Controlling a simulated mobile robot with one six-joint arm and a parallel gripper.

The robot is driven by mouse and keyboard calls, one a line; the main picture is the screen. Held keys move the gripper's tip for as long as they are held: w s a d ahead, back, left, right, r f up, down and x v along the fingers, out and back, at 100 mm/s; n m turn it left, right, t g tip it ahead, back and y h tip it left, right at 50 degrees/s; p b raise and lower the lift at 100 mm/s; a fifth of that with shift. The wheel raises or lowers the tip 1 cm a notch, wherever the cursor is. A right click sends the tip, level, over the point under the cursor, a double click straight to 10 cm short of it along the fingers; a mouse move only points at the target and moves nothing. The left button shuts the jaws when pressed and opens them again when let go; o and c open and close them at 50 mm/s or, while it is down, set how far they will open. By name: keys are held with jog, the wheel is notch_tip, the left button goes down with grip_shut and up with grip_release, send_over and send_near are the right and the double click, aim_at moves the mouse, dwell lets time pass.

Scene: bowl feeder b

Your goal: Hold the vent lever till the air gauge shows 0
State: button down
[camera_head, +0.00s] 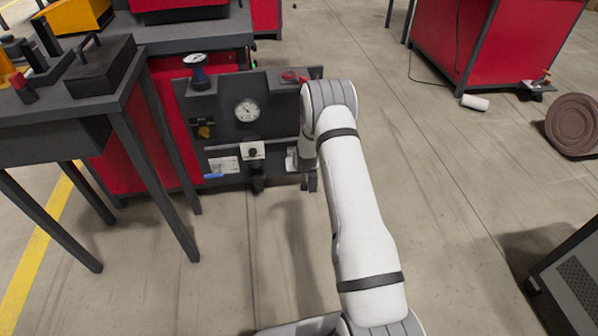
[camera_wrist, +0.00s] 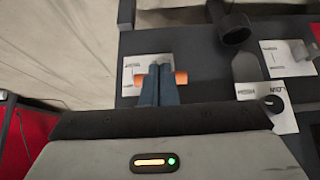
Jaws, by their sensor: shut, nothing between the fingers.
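The dark panel (camera_head: 223,132) carries a round white air gauge (camera_head: 247,110); its needle shows, but the reading is too small to tell. My gripper (camera_wrist: 158,72) is shut, with nothing between its fingers, at the panel's lower right. In the wrist view an orange bar (camera_wrist: 181,78), perhaps the vent lever's handle, sticks out on both sides of the fingertips. The fingers hide its middle, and I cannot tell whether they touch it. A white label (camera_wrist: 133,72) lies behind it. In the head view my arm hides most of the gripper and that bar.
A black knob on a white plate (camera_head: 253,150) sits beside the gripper, also in the wrist view (camera_wrist: 273,103). A dark table (camera_head: 100,100) stands left.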

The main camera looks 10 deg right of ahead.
jog(key=shift+w+r+p+v, duration=0.1)
jog(key=shift+w+p+v, duration=0.1)
jog(key=shift+v, duration=0.7)
jog(key=shift+w+r+p+v, duration=0.1)
jog(key=shift+p+v, duration=0.1)
jog(key=shift+v, duration=0.7)
jog(key=s+a+r+g, duration=0.1)
jog(key=s+r, duration=0.6)
jog(key=r, duration=0.4)
jog(key=s+a+r+g, duration=0.1)
jog(key=s+a+r, duration=0.1)
jog(key=s+r, duration=0.75)
jog(key=s+r+g, duration=0.1)
jog(key=s+r, duration=0.3)
jog(key=s, duration=0.4)
jog(key=s+a+r+g, duration=0.1)
jog(key=s+r, duration=0.3)
jog(key=s, duration=0.5)
jog(key=s+r+g, duration=0.1)
jog(key=s+r, duration=0.3)
jog(key=s, duration=0.5)
jog(key=shift+r+n+g, duration=0.3)
jog(key=shift+r+n, duration=0.05)
jog(key=shift+n, duration=0.05)
